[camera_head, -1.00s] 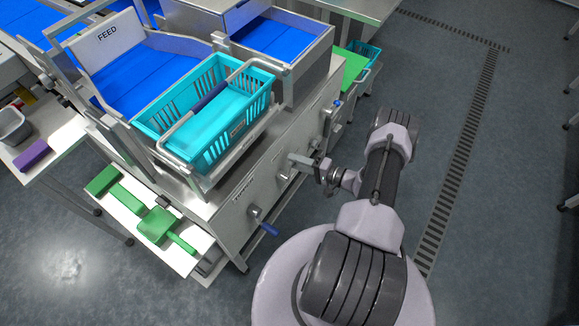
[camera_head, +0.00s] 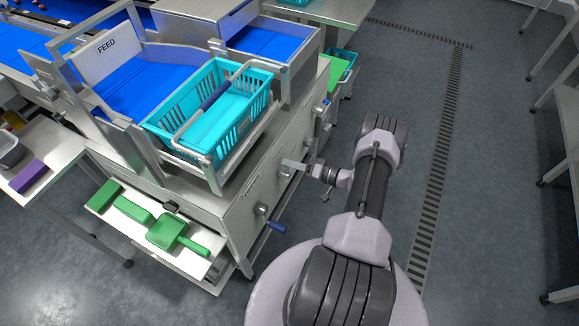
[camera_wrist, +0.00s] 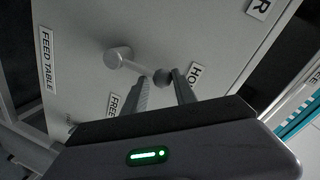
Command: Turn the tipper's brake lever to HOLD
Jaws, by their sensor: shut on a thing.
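The brake lever (camera_wrist: 136,67) is a grey arm with a round hub and a dark knob (camera_wrist: 162,78), on the grey machine panel (camera_wrist: 80,25). In the wrist view the lever points from its hub toward the right and slightly down, much nearer the HOLD label (camera_wrist: 196,74) than the FREE label (camera_wrist: 115,104). My gripper (camera_wrist: 163,82) has its two fingers on either side of the knob, shut on it. In the head view my gripper (camera_head: 298,165) is at the tipper's side panel (camera_head: 245,205), and the lever is too small to make out clearly.
A teal crate (camera_head: 222,120) sits in the tipper cradle above the panel. A blue-handled crank (camera_head: 275,226) sticks out below and left of my gripper. Green tools (camera_head: 172,232) lie on a low shelf at left. The floor right of my arm is clear.

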